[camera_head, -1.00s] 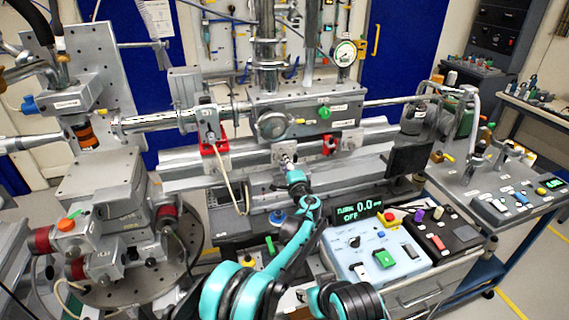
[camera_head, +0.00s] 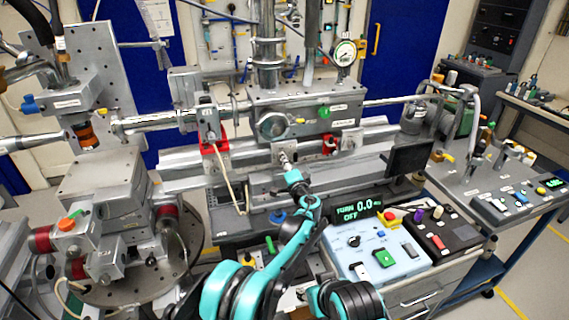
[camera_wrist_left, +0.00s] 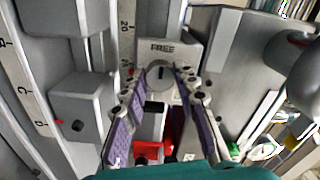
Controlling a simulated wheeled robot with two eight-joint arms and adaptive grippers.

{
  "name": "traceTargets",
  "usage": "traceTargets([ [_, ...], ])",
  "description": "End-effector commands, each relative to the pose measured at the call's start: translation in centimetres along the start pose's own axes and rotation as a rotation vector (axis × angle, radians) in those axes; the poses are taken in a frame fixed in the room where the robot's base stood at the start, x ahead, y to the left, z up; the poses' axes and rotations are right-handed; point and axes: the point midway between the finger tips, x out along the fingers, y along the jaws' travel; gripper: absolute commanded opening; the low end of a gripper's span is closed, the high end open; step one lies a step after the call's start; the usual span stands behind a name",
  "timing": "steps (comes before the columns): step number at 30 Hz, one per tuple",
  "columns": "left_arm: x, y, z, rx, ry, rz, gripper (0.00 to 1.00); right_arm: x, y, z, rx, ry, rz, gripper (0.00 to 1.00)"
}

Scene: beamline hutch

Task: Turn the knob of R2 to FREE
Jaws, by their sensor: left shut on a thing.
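The round grey knob (camera_wrist_left: 158,75) sits on a light grey block below the word FREE (camera_wrist_left: 162,48) in the left wrist view. A dark mark on its face stands about upright, towards that word. My left gripper (camera_wrist_left: 168,80) has its two purple-padded fingers on either side of the knob, shut on it. In the head view my left gripper (camera_head: 284,158) is at the front of the long rail (camera_head: 240,158), and it hides the knob there. I cannot read an R2 label. My right gripper is not in view.
A pale blue control box (camera_head: 375,262) and a black box (camera_head: 445,235) stand at the right. A display (camera_head: 357,212) reads TURN 0.0, OFF.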

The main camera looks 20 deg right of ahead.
Motion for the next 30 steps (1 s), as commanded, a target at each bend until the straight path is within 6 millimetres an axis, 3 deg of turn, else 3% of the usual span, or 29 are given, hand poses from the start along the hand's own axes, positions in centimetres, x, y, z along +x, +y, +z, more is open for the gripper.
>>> traceTargets([
  [3,0.0,0.1,0.0,-0.002,0.000,0.002,0.00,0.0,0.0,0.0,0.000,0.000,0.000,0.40],
  [4,0.0,0.1,0.0,-0.002,0.000,0.002,0.32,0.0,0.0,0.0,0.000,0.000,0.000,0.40],
  [5,0.0,0.1,0.0,-0.002,0.000,0.002,0.38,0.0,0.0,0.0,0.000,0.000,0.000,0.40],
  [16,-0.6,0.1,-0.1,0.000,0.001,0.001,0.38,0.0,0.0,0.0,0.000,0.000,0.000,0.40],
  [24,-5.0,0.1,-0.1,-0.001,0.002,0.002,0.38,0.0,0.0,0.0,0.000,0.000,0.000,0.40],
  [30,-7.2,0.1,-0.1,-0.001,0.001,0.002,0.38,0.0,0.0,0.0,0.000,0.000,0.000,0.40],
])
